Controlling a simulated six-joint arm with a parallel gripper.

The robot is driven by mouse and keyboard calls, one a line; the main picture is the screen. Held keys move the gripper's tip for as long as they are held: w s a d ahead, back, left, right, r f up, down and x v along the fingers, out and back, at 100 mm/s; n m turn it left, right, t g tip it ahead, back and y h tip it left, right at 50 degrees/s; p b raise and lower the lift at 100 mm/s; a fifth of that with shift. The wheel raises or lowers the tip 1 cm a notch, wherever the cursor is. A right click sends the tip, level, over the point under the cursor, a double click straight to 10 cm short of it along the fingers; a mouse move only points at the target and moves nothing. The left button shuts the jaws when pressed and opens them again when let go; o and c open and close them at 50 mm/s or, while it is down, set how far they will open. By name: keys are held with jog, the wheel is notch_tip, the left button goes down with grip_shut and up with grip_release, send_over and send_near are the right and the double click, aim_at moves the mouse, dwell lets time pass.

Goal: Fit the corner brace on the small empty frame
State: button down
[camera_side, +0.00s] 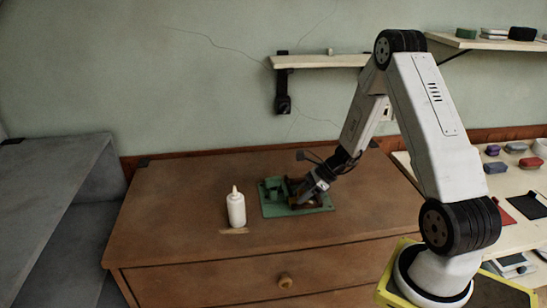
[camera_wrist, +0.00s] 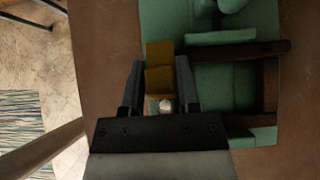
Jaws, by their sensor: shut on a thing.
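In the wrist view, a yellow-brown corner brace (camera_wrist: 159,57) is held between the two fingers of my gripper (camera_wrist: 159,75). A small white round thing (camera_wrist: 166,104) shows between the fingers, below the brace. The small dark wooden frame (camera_wrist: 270,92) lies just right of the brace, over green pieces. The brace is close to the frame's left end; I cannot tell whether they touch. In the side view, my gripper (camera_side: 308,190) is low over the green mat (camera_side: 276,208), and it hides much of the frame. The brace is too small to make out there.
A white squeeze bottle (camera_side: 236,210) stands upright on the brown chest top (camera_side: 170,215), left of the mat. Green blocks (camera_side: 272,184) stand at the mat's back left. A pale table (camera_side: 515,183) with several small items is at the right. The chest's left side is clear.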

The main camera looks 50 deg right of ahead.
jog(key=shift+f, duration=0.6)
jog(key=shift+c, duration=1.3)
grip_release()
jog(key=shift+r, duration=0.1)
jog(key=shift+v, duration=3.85)
jog(key=shift+a, duration=0.1)
